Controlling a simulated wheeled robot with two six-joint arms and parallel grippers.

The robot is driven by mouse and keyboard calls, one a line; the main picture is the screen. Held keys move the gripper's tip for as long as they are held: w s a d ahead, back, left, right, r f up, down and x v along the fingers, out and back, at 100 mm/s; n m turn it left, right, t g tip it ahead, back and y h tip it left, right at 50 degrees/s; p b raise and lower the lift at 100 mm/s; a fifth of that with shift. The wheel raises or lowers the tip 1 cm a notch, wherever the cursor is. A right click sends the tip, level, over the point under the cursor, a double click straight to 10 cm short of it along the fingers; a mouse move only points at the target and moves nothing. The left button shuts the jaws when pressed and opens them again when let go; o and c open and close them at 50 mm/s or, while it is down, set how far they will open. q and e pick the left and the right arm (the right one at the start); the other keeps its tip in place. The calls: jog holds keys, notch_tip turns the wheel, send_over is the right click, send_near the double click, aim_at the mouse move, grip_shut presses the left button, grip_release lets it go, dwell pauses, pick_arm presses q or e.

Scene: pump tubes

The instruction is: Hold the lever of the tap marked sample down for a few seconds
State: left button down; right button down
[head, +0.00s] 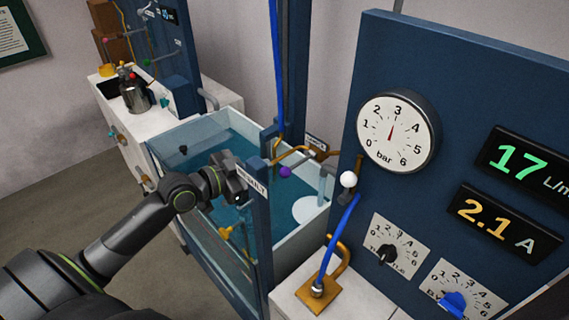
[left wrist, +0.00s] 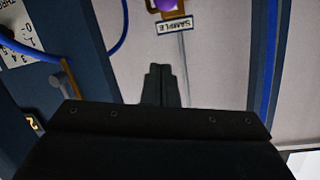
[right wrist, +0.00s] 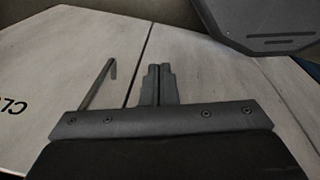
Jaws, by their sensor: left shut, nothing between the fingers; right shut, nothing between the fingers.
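The sample tap's label (left wrist: 177,26) reads SAMPLE upside down at the top of the left wrist view. Just above it is a purple ball (left wrist: 165,4), cut by the frame edge, beside brass parts. In the head view a purple ball (head: 285,172) sits by a brass tap (head: 300,152) above the water tank's far right side. My left gripper (head: 240,190) is over the tank, left of the ball and apart from it. Its fingers (left wrist: 162,72) are shut and empty, below the label in its wrist view. My right gripper (right wrist: 158,72) is shut and empty.
A blue post with a white label (head: 252,179) stands close to my left gripper. A white-ball lever (head: 348,180) and a blue panel with a gauge (head: 397,132) are at right. A thin hooked rod (right wrist: 100,84) lies near the right fingers.

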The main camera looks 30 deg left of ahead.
pick_arm(q)
jog(key=shift+w, duration=0.1)
jog(key=p, duration=0.3)
send_over(284, 173)
jog(key=w+d, duration=0.1)
jog(key=d, duration=0.1)
jog(key=f, duration=0.2)
jog(key=a+f, duration=0.1)
jog(key=f+p, duration=0.1)
jog(key=shift+s+a+f, duration=0.15)
jog(key=shift+s, duration=0.1)
jog(key=shift+s+a+f, duration=0.3)
jog(key=shift+a+f, duration=0.05)
jog(key=shift+f, duration=0.1)
jog(key=shift+w, duration=0.1)
